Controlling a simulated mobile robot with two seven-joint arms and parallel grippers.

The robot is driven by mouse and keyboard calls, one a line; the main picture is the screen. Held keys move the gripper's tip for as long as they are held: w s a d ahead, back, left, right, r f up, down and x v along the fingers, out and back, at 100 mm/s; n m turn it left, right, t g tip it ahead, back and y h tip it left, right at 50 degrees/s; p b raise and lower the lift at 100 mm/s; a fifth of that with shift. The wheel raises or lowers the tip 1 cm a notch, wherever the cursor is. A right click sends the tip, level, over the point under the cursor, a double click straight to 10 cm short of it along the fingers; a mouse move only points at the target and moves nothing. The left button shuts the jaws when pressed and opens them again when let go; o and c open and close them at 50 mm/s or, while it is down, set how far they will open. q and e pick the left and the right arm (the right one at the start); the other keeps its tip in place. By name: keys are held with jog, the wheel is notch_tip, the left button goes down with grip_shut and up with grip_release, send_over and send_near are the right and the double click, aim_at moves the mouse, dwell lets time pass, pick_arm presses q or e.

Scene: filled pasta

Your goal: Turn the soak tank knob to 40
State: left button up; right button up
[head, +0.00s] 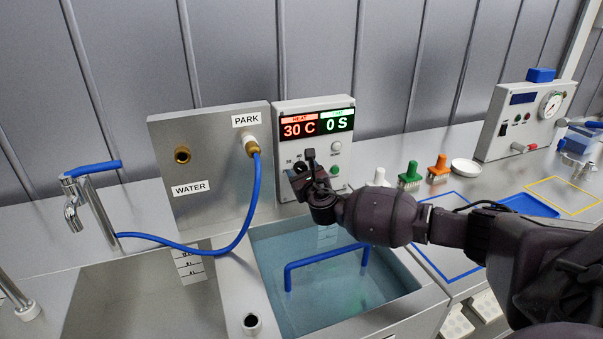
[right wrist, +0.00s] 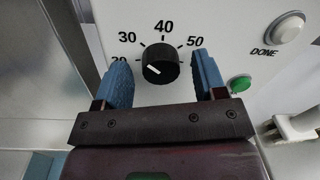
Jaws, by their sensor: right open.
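The soak tank knob (right wrist: 160,66) is a black round dial on a white panel, with 20, 30, 40 and 50 printed around it and 40 at the top. Its short white mark sits left of centre, on the 30 side rather than at 40. My right gripper (right wrist: 162,78) is open, one blue finger on each side of the knob, with visible gaps. In the head view my right gripper (head: 309,174) is in front of the control box (head: 314,106) and hides most of the knob. The red HEAT display (head: 299,129) reads 30 C. My left gripper is not in view.
The soak tank (head: 335,315) below holds bluish water and a blue bar handle (head: 326,255). A round DONE button (right wrist: 288,28) and a green button (right wrist: 240,84) are right of the knob. A blue hose (head: 253,200) hangs at left; brushes (head: 410,176) stand at right.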

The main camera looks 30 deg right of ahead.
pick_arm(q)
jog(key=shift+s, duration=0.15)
pick_arm(e)
jog(key=shift+w+d, duration=0.1)
jog(key=shift+w, duration=0.1)
jog(key=c, duration=0.9)
jog(key=shift+c, duration=0.2)
